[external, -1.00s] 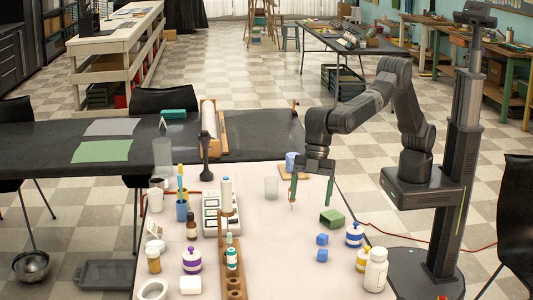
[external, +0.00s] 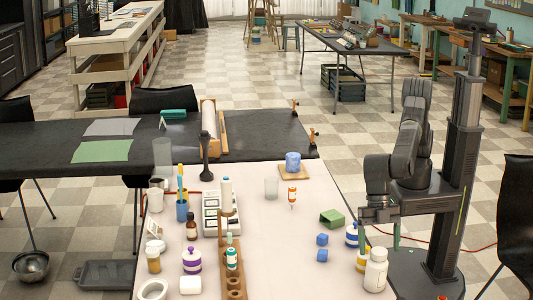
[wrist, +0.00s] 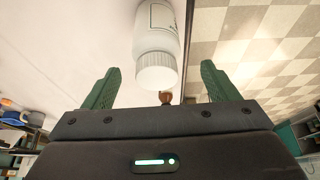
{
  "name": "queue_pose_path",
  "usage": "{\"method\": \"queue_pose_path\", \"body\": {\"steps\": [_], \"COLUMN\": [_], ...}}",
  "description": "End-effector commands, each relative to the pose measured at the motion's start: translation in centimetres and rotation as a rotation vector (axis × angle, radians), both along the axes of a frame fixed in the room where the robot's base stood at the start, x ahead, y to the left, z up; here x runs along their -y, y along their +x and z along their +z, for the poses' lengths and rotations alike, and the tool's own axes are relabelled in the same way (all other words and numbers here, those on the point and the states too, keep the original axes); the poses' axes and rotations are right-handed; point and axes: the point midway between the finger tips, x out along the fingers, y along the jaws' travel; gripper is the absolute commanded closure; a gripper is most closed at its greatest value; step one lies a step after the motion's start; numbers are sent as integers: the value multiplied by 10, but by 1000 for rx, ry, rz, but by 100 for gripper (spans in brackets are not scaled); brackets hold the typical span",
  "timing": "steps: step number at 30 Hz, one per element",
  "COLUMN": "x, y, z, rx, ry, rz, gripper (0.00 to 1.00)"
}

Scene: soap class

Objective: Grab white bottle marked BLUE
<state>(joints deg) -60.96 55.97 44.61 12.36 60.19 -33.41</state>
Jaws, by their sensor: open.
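A large white bottle (external: 375,272) with a white cap stands upright at the table's right front corner. In the wrist view the white bottle (wrist: 155,35) shows its ribbed cap and part of a dark-outlined label; I cannot read any marking. My gripper (external: 380,238) is low behind it at the table's right edge. In the wrist view my gripper (wrist: 160,68) is open, its green fingers on either side of the cap with gaps, holding nothing. A blue-banded white bottle (external: 352,236) and a yellow-banded bottle (external: 362,260) stand close by, left of my gripper.
Blue cubes (external: 322,240) and a green block (external: 332,218) lie left of the bottles. A wooden rack (external: 236,284), a purple-banded bottle (external: 191,261) and a scale (external: 212,222) stand farther left. The table between is mostly clear.

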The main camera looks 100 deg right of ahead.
Motion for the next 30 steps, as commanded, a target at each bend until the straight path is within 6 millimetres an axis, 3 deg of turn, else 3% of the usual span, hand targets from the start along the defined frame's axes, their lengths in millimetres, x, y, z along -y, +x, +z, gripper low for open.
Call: {"method": "queue_pose_path", "body": {"steps": [12,22,30], "x": [-21,-24,-23], "y": [4,4,4], "z": [-42,-48,-48], "rx": [0,1,1], "ry": [0,2,1], "rz": [0,0,0], "gripper": [19,19,72]}}
